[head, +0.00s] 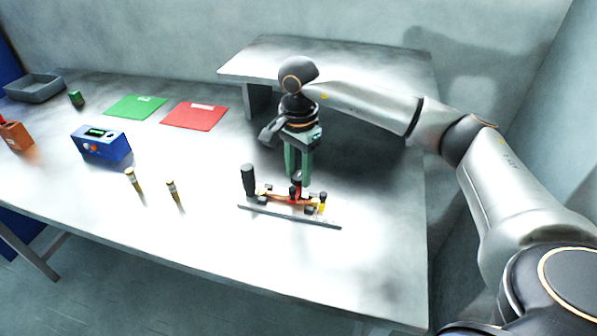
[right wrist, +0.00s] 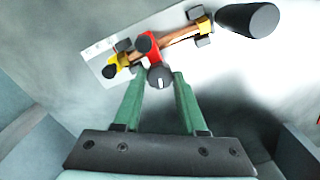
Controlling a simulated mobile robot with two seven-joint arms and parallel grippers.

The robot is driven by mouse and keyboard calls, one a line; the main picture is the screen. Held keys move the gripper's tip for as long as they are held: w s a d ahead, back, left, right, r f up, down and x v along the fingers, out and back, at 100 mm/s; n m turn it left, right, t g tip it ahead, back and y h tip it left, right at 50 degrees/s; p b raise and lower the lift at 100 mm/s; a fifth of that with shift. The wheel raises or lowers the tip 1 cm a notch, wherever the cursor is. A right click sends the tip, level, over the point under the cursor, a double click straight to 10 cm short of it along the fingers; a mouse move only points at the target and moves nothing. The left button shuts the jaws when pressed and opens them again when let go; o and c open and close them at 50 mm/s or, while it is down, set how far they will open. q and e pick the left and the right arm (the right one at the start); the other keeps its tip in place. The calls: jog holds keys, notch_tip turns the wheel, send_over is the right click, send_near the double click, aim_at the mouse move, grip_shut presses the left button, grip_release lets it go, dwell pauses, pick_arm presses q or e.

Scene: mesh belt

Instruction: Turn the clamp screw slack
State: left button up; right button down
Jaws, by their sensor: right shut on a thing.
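The clamp fixture is a thin metal plate (head: 275,213) on the table, and it also shows in the right wrist view (right wrist: 97,66). It carries a red clamp (right wrist: 150,46), a brown strip (right wrist: 178,37) and small black blocks. The clamp screw has a dark round knob (right wrist: 159,77) with a light mark, beside the red clamp. My right gripper (head: 298,182) points down over the fixture. Its green fingers (right wrist: 160,80) are shut on the screw knob, one on each side. My left gripper is in neither view.
A black upright handle (head: 249,181) stands at the fixture's left end. Two brass-coloured pieces (head: 134,182) (head: 173,191), a blue box (head: 100,143), a green mat (head: 135,107), a red mat (head: 194,116) and a grey tray (head: 35,91) are further left. The front of the table is clear.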

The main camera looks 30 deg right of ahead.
aim_at(298, 176)
jog(key=shift+n, duration=1.2)
jog(key=shift+c, duration=2.3)
grip_release()
notch_tip(298, 176, up, 13)
jog(key=shift+f, duration=0.2)
